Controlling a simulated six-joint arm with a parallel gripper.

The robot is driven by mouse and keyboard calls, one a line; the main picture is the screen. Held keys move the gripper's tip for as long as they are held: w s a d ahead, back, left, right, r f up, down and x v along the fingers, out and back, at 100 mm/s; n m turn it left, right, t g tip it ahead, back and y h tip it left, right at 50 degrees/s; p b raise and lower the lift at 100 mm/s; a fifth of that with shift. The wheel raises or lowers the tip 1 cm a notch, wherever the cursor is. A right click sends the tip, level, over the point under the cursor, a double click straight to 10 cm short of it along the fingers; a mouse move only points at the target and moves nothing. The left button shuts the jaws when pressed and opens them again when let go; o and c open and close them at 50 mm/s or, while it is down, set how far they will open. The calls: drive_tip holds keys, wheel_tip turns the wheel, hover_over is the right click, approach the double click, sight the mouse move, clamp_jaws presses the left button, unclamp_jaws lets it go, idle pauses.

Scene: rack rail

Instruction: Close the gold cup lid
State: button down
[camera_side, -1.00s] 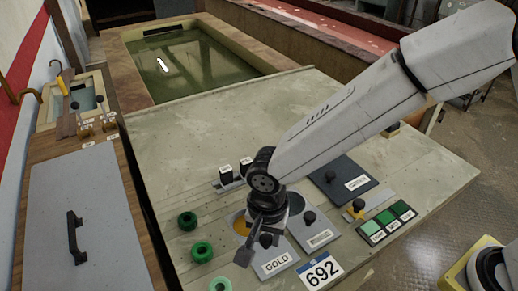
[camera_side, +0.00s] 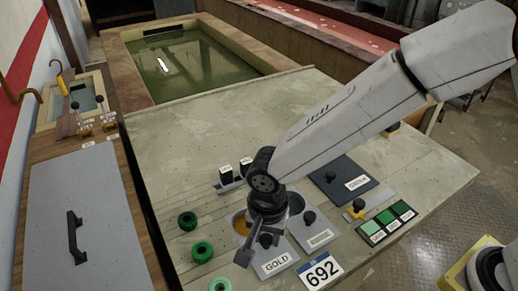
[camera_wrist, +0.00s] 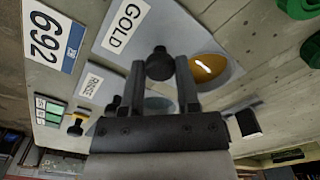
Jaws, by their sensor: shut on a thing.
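The gold cup lid is a grey plate labelled GOLD (camera_side: 272,266) with a black knob (camera_wrist: 160,64). It lies on the pale worktop beside the round gold-coloured cup opening (camera_wrist: 205,67), much of which is uncovered. The opening also shows in the side view (camera_side: 241,226), partly behind my gripper. In the wrist view my gripper (camera_wrist: 160,75) has one finger on each side of the lid's knob and is shut on it. The exact finger contact is partly hidden in the side view.
A second lidded plate (camera_side: 320,238) with a black knob lies right of the gold one. A 692 card (camera_side: 320,271) is in front, green rings (camera_side: 202,252) are at left, and green swatches (camera_side: 387,221) at right. A dark lidded plate (camera_side: 340,185) lies behind.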

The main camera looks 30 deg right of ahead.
drive_tip(key=shift+w+r, duration=0.1)
drive_tip(key=shift+w, duration=4.5)
drive_tip(key=c, duration=0.5)
unclamp_jaws()
drive_tip(key=shift+w, duration=0.1)
drive_tip(key=shift+o, duration=0.9)
wheel_tip(320, 180, up, 8)
